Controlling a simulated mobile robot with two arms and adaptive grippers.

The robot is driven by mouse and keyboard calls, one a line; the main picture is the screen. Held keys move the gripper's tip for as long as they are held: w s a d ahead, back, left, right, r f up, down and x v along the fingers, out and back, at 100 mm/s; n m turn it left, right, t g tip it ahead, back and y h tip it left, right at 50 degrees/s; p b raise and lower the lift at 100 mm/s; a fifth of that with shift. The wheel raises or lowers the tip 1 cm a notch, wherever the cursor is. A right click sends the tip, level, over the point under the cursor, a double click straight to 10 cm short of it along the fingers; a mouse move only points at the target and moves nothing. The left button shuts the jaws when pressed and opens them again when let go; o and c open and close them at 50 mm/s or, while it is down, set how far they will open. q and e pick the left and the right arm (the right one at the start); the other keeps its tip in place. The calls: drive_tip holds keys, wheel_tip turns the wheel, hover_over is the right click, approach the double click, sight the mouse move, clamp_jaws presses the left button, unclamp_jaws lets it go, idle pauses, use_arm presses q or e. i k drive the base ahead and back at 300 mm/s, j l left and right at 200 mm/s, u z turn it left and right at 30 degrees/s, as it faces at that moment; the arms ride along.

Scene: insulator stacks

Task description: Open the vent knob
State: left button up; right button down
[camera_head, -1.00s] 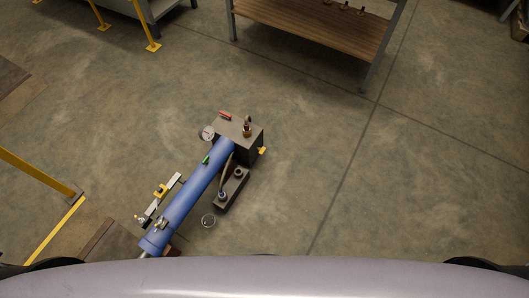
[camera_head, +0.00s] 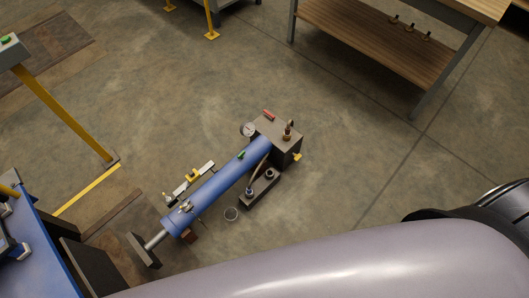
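A blue hydraulic cylinder (camera_head: 222,185) lies diagonally near the floor in the head view. A dark block (camera_head: 280,140) is at its upper right end, with a round gauge (camera_head: 248,129), a red handle (camera_head: 268,114) and a brass fitting (camera_head: 288,132) on or by it. A small green part (camera_head: 241,155) sits on the cylinder and a small yellow part (camera_head: 297,156) at the block's side. Which small part is the vent knob I cannot tell at this size. Neither gripper shows; my own body covers the bottom of the view.
A wooden-shelved bench (camera_head: 375,45) stands at the upper right. A yellow post (camera_head: 65,115) and blue equipment (camera_head: 40,255) are at the left. The floor right of the block is clear.

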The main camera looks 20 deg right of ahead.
sight(296, 156)
drive_tip(key=i+l+u, duration=0.15)
drive_tip(key=l+u, duration=0.35)
drive_tip(key=l, duration=0.25)
drive_tip(key=l+u, duration=0.5)
drive_tip(key=l, duration=0.2)
drive_tip(key=k+l+u, duration=0.15)
drive_tip(key=l+u, duration=0.35)
drive_tip(key=l, duration=0.25)
